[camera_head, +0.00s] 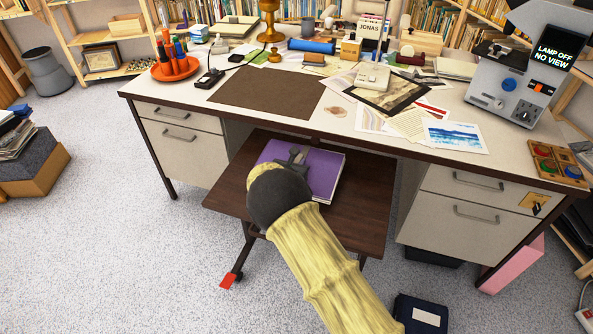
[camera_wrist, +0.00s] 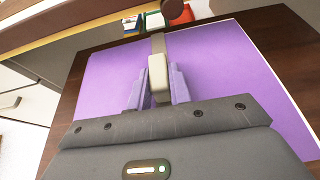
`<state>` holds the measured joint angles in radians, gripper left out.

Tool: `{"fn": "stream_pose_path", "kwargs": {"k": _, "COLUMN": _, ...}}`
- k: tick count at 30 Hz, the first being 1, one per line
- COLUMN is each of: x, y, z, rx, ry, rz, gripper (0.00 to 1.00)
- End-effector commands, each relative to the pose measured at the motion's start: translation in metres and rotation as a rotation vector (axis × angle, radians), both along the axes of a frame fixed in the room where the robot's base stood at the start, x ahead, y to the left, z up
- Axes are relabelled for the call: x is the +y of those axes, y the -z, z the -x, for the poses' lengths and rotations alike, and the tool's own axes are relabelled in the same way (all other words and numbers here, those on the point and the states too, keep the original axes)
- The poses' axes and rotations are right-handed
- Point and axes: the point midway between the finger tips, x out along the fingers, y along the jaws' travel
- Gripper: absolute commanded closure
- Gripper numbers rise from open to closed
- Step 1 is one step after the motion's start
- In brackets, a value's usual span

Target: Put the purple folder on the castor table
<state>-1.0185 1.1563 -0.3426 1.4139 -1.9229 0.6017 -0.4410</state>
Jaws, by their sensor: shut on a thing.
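The purple folder (camera_head: 321,171) lies flat over the top of the low dark brown castor table (camera_head: 350,225); whether it bears fully on the wood is hard to tell. My gripper (camera_head: 296,156) is over the folder and shut on it. The wrist view shows the gripper (camera_wrist: 158,80) with purple folder (camera_wrist: 220,65) on both sides of the fingers. The table's brown top (camera_wrist: 285,40) shows past the folder's edge. My wrist and sleeve hide the folder's near left part and some of the table's front.
The cream desk (camera_head: 345,123) stands behind and partly over the castor table, with drawers on both sides. A red tag (camera_head: 228,281) is by a table foot.

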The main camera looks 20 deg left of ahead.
Motion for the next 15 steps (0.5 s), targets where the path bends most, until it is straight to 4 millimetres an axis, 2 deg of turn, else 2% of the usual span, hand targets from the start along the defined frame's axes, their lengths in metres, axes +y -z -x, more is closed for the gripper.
{"fn": "stream_pose_path", "kwargs": {"k": 6, "x": 0.0, "y": 0.03, "z": -0.003, "rx": -0.003, "ry": -0.001, "rz": 0.0, "gripper": 1.0}}
{"fn": "stream_pose_path", "kwargs": {"k": 15, "x": 0.0, "y": 0.033, "z": -0.003, "rx": -0.004, "ry": -0.001, "rz": -0.001, "gripper": 1.0}}
